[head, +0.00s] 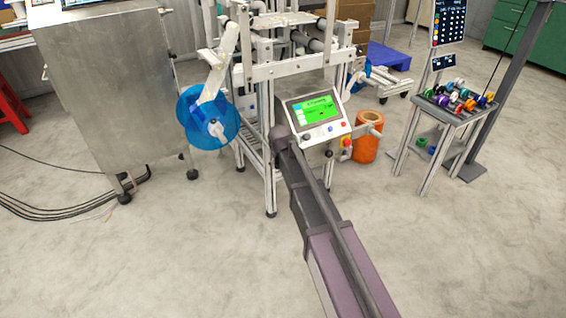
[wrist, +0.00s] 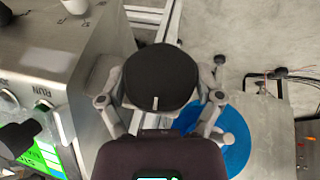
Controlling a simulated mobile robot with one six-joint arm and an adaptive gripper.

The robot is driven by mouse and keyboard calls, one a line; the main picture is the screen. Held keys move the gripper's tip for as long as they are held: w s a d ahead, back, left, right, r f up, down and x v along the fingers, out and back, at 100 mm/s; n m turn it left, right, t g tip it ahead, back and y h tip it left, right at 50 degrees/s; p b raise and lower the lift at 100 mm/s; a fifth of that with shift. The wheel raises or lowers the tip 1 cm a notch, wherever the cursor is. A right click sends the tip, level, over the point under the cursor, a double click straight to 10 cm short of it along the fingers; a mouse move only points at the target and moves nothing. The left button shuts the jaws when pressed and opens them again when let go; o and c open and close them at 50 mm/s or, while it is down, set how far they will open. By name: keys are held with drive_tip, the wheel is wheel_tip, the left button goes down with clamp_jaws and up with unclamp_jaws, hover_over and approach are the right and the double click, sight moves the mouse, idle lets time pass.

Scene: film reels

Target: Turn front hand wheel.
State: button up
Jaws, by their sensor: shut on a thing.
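The front hand wheel (wrist: 160,72) is a dark round knob with a small pale mark on its near edge, in the middle of the wrist view. My gripper (wrist: 161,88) is shut on it, with one grey finger at its left side and one at its right. The wheel hides the inner parts of the fingertips. In the head view, my own arm hides the wheel and gripper beside the green-screen control panel (head: 316,112) on the white frame machine (head: 268,165).
A blue reel (head: 190,120) hangs left of the grip; it also shows in the wrist view (wrist: 236,140). A steel cabinet (head: 110,85) stands at the left. An orange spool (head: 367,140) and a small table with coloured reels (head: 450,112) stand right.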

drive_tip(key=t+h+b, duration=0.2)
drive_tip(key=h+b, duration=0.1)
drive_tip(key=shift+w+a+f+n+t, duration=0.1)
drive_tip(key=shift+w+f+n+t, duration=0.05)
drive_tip(key=shift+n+t, duration=0.2)
drive_tip(key=shift+n+t+h+b, duration=0.25)
drive_tip(key=shift+t+h+b, duration=0.1)
drive_tip(key=shift+h+b, duration=0.15)
drive_tip(key=shift+r, duration=0.2)
drive_tip(key=o, duration=0.9)
drive_tip(key=shift+f, duration=0.1)
